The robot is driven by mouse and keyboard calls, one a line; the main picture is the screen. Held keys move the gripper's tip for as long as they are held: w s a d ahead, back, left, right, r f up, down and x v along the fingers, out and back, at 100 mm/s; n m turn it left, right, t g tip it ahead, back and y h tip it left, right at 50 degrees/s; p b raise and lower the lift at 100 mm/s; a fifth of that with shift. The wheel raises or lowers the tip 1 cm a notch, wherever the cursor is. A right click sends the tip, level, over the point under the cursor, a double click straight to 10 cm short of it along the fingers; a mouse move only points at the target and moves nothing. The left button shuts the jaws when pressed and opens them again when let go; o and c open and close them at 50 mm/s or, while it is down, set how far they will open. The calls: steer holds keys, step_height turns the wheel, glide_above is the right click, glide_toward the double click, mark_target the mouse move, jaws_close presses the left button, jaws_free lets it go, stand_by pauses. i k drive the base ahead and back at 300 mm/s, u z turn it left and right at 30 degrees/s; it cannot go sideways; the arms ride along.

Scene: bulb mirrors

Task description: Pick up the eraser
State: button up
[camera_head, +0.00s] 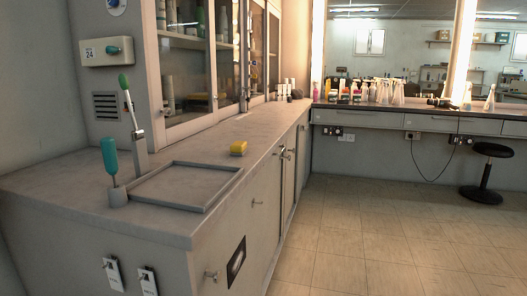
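A small yellow block (238,148), the only thing here that looks like an eraser, lies on the grey counter (75,205). It is just beyond the far right corner of a shallow rimmed tray and close to the counter's front edge. Its top looks yellow and its lower side a darker orange-brown. Nothing touches it from above. My gripper is not in view.
The rimmed tray (208,206) looks empty. A teal-handled tool (110,157) and a green-tipped lever (128,100) stand left of it. Glass cabinets (185,45) rise behind the counter. Bottles (380,92) line the far bench. A black stool (487,172) stands right; the tiled floor (370,235) is clear.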

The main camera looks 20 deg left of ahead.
mark_target(239, 148)
steer(key=u, duration=0.5)
steer(key=k, duration=0.15)
steer(key=z, duration=0.75)
steer(key=i, duration=1.8)
steer(key=u, duration=1.8)
steer(key=i, duration=0.95)
steer(key=u, duration=0.65)
